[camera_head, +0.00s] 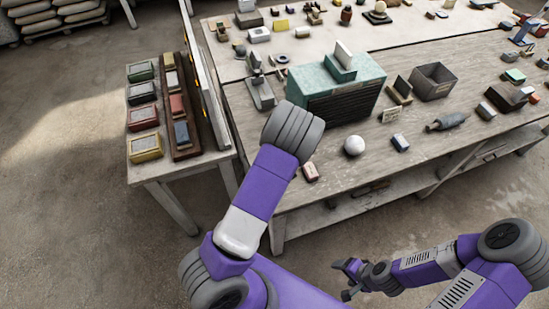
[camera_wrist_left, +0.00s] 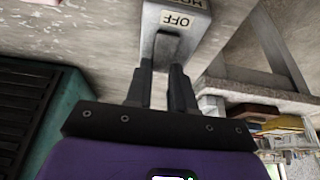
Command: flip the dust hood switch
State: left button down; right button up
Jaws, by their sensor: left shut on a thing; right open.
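In the left wrist view a pale grey switch box (camera_wrist_left: 196,38) carries an upside-down OFF label (camera_wrist_left: 177,20) and part of another word at the top edge. A dark grey switch lever (camera_wrist_left: 166,46) stands out from it below the label. My left gripper (camera_wrist_left: 160,76) has its fingers closed around the lever. In the head view my left forearm and wrist hide that gripper. The teal dust hood (camera_head: 366,75) with its dark slatted front stands on the workbench; it also shows in the left wrist view (camera_wrist_left: 62,110). My right gripper (camera_head: 343,281) is open and empty, over the floor.
The workbench (camera_head: 300,215) holds a white sphere (camera_head: 354,145), a grey open bin (camera_head: 433,82) and several small blocks. A side table (camera_head: 185,165) with coloured boxes stands at the left. Bare floor (camera_head: 80,240) lies in front.

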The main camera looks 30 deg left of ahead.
pick_arm(q)
jog(key=c, duration=1)
grip_release()
jog(key=shift+o, duration=0.2)
jog(key=v, duration=0.7)
jog(key=shift+s+d+r, duration=0.1)
jog(key=shift+r, duration=0.15)
